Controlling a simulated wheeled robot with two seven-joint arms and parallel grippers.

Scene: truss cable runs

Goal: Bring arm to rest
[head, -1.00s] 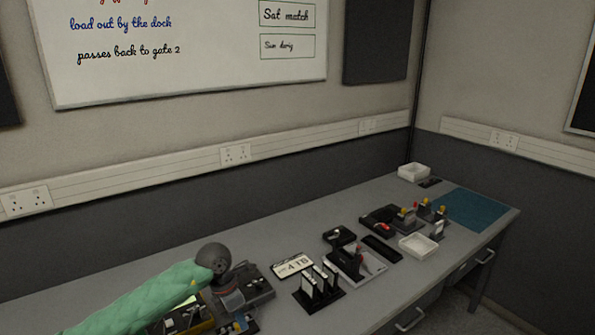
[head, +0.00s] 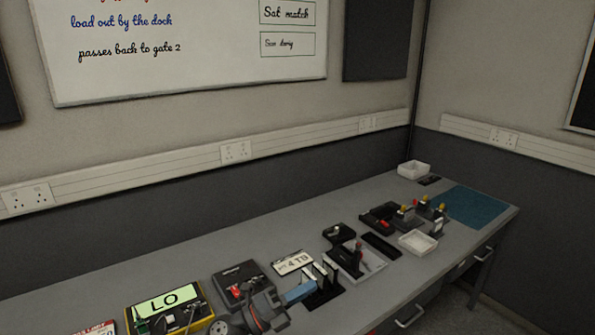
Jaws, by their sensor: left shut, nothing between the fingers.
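My left gripper (head: 302,291) is low in the middle of the head view, its dark body over the front part of the bench. Its pale blue-grey fingers are shut and empty, pointing right. The fingertips overlap the left side of a black rack (head: 326,296) with upright white cards; I cannot tell whether they touch it. The gripper body hides part of the black device (head: 238,275) behind it. My right gripper is not in view.
On the grey bench (head: 195,262), a yellow-edged box marked LO (head: 168,304) is at left. A white 4 TB plate (head: 293,262) lies behind the rack. White trays (head: 417,242), dark devices and a teal mat (head: 476,207) are farther right. The bench's back strip is mostly clear.

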